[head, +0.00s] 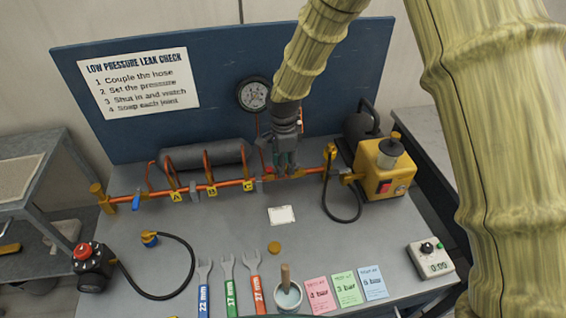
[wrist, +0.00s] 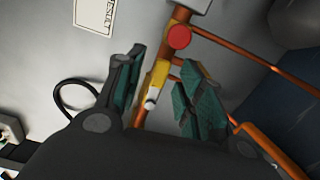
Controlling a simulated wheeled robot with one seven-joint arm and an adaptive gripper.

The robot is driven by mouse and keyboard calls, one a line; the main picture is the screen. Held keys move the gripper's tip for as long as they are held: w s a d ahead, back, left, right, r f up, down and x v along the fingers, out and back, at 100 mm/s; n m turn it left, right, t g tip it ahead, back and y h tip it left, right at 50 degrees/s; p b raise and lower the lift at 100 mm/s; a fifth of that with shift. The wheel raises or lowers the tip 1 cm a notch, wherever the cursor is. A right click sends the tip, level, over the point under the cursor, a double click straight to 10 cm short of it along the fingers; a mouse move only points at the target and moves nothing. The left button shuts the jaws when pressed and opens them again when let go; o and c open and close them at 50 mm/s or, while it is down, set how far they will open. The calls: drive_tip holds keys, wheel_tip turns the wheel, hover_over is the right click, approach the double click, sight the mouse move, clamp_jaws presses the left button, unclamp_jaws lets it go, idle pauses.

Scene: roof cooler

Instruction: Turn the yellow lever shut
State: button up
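The yellow lever (wrist: 157,82) shows in the wrist view on a copper pipe (wrist: 172,55), between the two teal-padded fingers of my gripper (wrist: 163,72). The fingers stand apart, one on each side of the lever, with a gap visible to the right finger. Whether the left finger touches the lever I cannot tell. In the head view my gripper (head: 286,163) points down over the copper pipe (head: 232,184), right of the tag C, and mostly hides the lever there. A red round cap (wrist: 179,37) sits just beyond the lever in the wrist view.
A grey cylinder (head: 205,158) and a gauge (head: 252,95) stand behind the pipe. A yellow pump box (head: 380,170) with a black hose is to the right. A blue lever (head: 136,201) is at the pipe's left end. Wrenches (head: 228,285), a cup (head: 288,297) and cards lie in front.

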clamp_jaws()
drive_tip(key=s+d+n+p, duration=0.3)
drive_tip(key=d+n+p, duration=0.1)
drive_tip(key=n, duration=1.2)
drive_tip(key=shift+s+d+n, duration=0.15)
drive_tip(key=shift+d+n, duration=0.25)
drive_tip(key=shift+d, duration=0.2)
idle(0.3)
